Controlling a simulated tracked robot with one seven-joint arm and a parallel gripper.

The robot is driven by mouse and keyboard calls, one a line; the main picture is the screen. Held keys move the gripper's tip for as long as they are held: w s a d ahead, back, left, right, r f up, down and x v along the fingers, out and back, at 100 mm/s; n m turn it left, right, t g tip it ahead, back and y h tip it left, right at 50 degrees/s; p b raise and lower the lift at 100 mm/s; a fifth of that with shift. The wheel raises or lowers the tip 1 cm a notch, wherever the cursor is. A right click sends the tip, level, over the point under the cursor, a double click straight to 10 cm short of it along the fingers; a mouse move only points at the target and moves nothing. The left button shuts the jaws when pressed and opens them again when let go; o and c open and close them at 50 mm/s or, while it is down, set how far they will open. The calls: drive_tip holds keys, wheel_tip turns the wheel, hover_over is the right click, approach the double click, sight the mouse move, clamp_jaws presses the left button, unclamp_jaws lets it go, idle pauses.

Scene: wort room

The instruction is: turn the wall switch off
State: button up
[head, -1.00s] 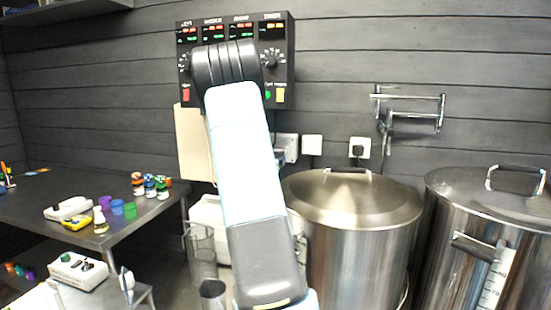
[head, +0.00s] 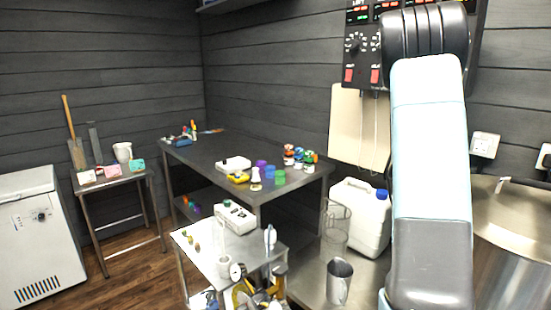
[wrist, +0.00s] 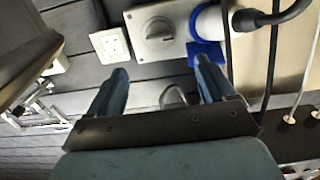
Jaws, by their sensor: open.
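A white wall plate (wrist: 110,45) shows in the wrist view, ahead of the left finger. It also shows in the head view (head: 485,145), right of my arm. Beside it in the wrist view is a grey box with a round rotary knob (wrist: 158,30), and a blue and white plug with a dark cable (wrist: 208,25) on its right. I cannot tell for certain which is the wall switch. My gripper (wrist: 160,68) is open, its two fingers apart below the knob and touching neither fitting. In the head view my arm hides the gripper and the grey box.
A metal loop (wrist: 173,95) shows between the fingers. A control panel (head: 365,45) and a hanging board (head: 350,125) are on the wall by my arm. A steel pot (head: 510,215) stands at right. A dark table (head: 225,150) and a small trolley (head: 205,255) are at left.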

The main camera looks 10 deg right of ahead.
drive_tip(key=s+a+r+n+t+y, duration=0.1)
drive_tip(key=s+a+r+n+y, duration=0.2)
drive_tip(key=a, duration=0.7)
drive_tip(key=s+a+r+n+y, duration=0.15)
drive_tip(key=a+y, duration=0.35)
drive_tip(key=a, duration=0.5)
drive_tip(key=s+a+r+n+t+y, duration=0.1)
drive_tip(key=s+a+r+n+y, duration=0.2)
drive_tip(key=a, duration=0.7)
drive_tip(key=s+a+f+n+g+y, duration=0.1)
drive_tip(key=s+a, duration=0.3)
drive_tip(key=s, duration=0.4)
drive_tip(key=s+a+f+n+g+y, duration=0.1)
drive_tip(key=s+a+g, duration=0.2)
drive_tip(key=s, duration=0.6)
drive_tip(key=s+a+f+n+g+y, duration=0.1)
drive_tip(key=s+a+g+y, duration=0.1)
drive_tip(key=s+a, duration=0.5)
drive_tip(key=shift+s+n, duration=0.35)
drive_tip(key=shift+s, duration=0.4)
